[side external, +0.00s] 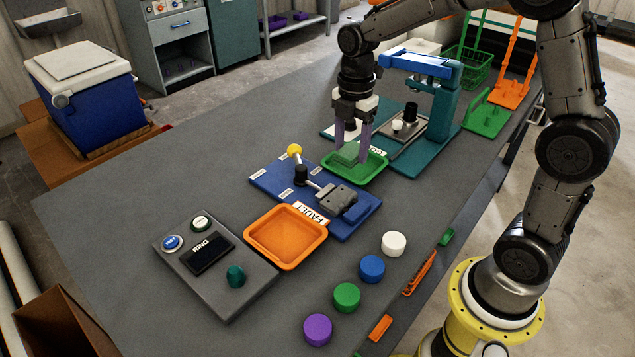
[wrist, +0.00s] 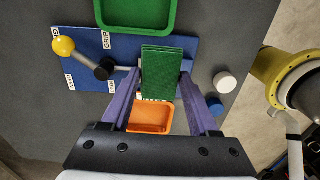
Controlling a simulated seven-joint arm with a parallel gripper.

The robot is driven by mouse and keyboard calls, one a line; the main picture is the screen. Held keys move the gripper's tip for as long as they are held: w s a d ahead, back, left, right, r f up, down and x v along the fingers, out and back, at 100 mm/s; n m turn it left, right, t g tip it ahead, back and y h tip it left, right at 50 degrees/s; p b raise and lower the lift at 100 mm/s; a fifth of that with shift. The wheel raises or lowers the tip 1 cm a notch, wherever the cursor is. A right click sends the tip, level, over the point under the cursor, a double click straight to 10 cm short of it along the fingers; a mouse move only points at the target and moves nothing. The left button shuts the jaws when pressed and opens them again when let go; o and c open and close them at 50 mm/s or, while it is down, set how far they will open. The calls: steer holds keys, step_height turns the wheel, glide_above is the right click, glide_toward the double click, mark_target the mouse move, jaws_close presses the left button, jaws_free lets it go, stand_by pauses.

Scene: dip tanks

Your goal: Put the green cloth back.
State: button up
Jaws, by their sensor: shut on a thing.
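The green cloth (side external: 346,154) is a folded, flat rectangular pad held between the two purple fingers of my gripper (side external: 350,148). In the wrist view the cloth (wrist: 163,75) fills the space between the fingertips (wrist: 161,78). In the side view the cloth overlaps the left part of the green tray (side external: 372,166). In the wrist view the green tray (wrist: 137,28) lies beyond the cloth, at the top edge, with its visible floor empty. The cloth looks raised above the table; its exact height is hard to tell.
A blue board (side external: 270,180) with a yellow-knobbed lever (side external: 294,150) and grey clamp lies beside the green tray. An empty orange tray (side external: 286,237) is in front. A teal press (side external: 440,105) stands behind. Several coloured round pieces (side external: 347,297) line the right edge.

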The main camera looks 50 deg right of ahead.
steer(key=shift+r+m, duration=0.15)
steer(key=shift+m, duration=0.35)
steer(key=w+a+r, duration=0.2)
steer(key=w+a, duration=0.1)
steer(key=a, duration=0.5)
steer(key=n, duration=0.1)
glide_above(239, 207)
steer(key=s, duration=0.1)
step_height(239, 207, down, 9)
steer(key=shift+d+f, duration=0.1)
steer(key=shift+d, duration=0.05)
steer(key=shift+w+f, duration=0.45)
steer(key=shift+f, duration=1.7)
steer(key=shift+f, duration=0.1)
